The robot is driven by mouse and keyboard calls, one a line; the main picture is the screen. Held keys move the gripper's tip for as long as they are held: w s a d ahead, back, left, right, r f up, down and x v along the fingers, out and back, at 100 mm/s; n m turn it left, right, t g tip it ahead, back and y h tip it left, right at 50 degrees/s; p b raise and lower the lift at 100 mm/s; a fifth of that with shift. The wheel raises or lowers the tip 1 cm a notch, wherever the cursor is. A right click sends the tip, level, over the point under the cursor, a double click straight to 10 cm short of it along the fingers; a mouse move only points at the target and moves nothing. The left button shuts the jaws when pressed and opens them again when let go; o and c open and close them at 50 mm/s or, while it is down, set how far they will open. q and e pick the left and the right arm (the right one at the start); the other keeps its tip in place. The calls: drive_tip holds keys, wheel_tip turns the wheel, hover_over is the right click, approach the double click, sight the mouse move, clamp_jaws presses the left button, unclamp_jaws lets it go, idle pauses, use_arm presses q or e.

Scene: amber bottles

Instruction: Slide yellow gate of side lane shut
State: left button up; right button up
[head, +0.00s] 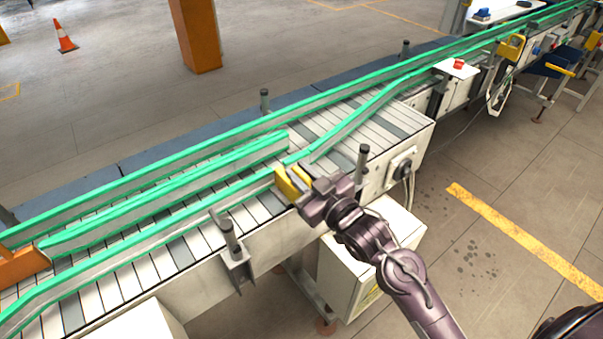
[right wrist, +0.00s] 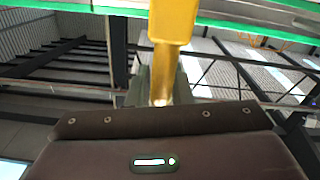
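The yellow gate (head: 286,184) is at the near rail of the side lane (head: 120,268), close to where the green-edged rails meet. My right gripper (head: 305,196) is at it from the near side. In the right wrist view the yellow piece (right wrist: 172,22) narrows to a stem that runs down between two close-set grey fingers (right wrist: 160,88), which look shut on it. The gripper body hides part of the gate in the head view. Whether the gate crosses the lane is hard to tell. My left gripper is not in view.
A middle rail (head: 170,190) splits the slatted conveyor into two lanes. A post on a bracket (head: 230,240) stands just left of my right gripper. An orange piece (head: 22,264) sits at the far left. No bottles show near the gate.

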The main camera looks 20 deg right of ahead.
sight(284, 173)
clamp_jaws()
drive_tip(key=shift+w, duration=0.1)
drive_tip(key=x, duration=0.6)
drive_tip(key=shift+w, duration=0.1)
drive_tip(key=shift+r, duration=0.1)
drive_tip(key=shift+o, duration=0.8)
unclamp_jaws()
drive_tip(key=shift+o, duration=1.4)
drive_tip(key=shift+w+a, duration=0.15)
